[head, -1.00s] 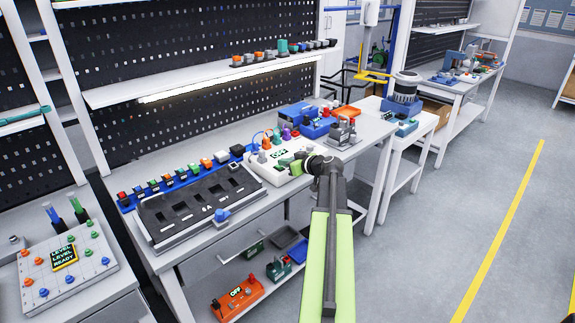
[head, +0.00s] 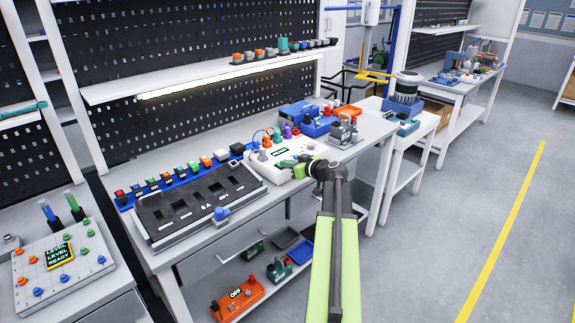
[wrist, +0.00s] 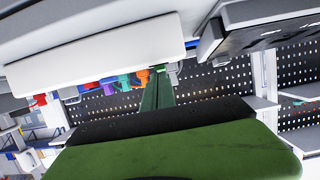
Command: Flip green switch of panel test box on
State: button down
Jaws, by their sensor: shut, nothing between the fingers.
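The panel test box is a white box (head: 258,167) on the bench, with several coloured knobs at its back, including a green one (head: 277,135). Its small display (head: 282,150) is partly visible, and its text cannot be read. My gripper (head: 287,164) is green and shut with nothing in it, at the front right part of the box top. Whether it touches a switch cannot be told. In the wrist view the box shows as a white slab (wrist: 95,50) and my gripper's fingers (wrist: 158,92) reach past its edge. A green knob (wrist: 124,82) shows beyond.
A black slotted tray (head: 170,220) lies left of the box, with a row of coloured blocks behind it. A shelf (head: 215,75) hangs above the bench. The floor to the right is clear.

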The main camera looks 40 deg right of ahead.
jog(key=shift+w+a+r+p, duration=0.15)
jog(key=shift+a+r+p, duration=0.05)
jog(key=shift+r+p, duration=0.55)
notch_tip(320, 180, up, 5)
jog(key=p, duration=0.5)
jog(key=s, duration=1)
jog(key=shift+s+a, duration=0.15)
jog(key=shift+s, duration=0.05)
jog(key=shift+s, duration=0.1)
